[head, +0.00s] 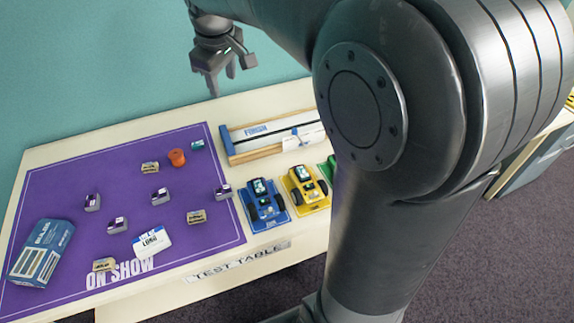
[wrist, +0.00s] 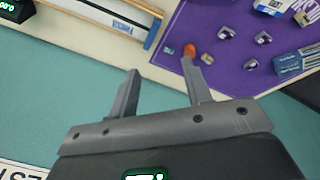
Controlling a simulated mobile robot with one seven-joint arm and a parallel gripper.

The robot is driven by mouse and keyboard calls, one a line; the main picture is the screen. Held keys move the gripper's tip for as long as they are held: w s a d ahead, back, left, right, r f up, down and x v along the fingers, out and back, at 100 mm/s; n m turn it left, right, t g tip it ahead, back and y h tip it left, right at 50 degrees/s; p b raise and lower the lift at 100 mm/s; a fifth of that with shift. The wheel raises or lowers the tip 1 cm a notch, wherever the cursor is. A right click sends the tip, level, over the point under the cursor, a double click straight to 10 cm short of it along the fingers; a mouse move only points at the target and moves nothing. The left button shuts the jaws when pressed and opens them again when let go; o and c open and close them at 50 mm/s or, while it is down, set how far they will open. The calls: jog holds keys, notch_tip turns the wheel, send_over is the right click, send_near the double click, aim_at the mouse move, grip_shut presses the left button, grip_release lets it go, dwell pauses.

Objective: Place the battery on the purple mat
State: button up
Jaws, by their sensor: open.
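The purple mat (head: 60,190) lies on the left of the table; part of it shows in the wrist view (wrist: 225,70). My gripper (head: 228,80) is open and empty, raised above the table's back edge near the wall. Its fingers (wrist: 160,68) are apart in the wrist view.
My arm hides the table's right part.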

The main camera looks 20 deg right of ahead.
jog(key=s+d+f+m, duration=0.1)
jog(key=s+m, duration=0.1)
jog(key=s, duration=0.6)
jog(key=s+d+f+m+t, duration=0.1)
jog(key=s+d+f+m, duration=0.1)
jog(key=s, duration=0.6)
jog(key=s+d+f+m+t, duration=0.1)
jog(key=s+d+f+m, duration=0.1)
jog(key=s, duration=0.6)
jog(key=shift+s+m, duration=0.4)
jog(key=shift+m, duration=0.5)
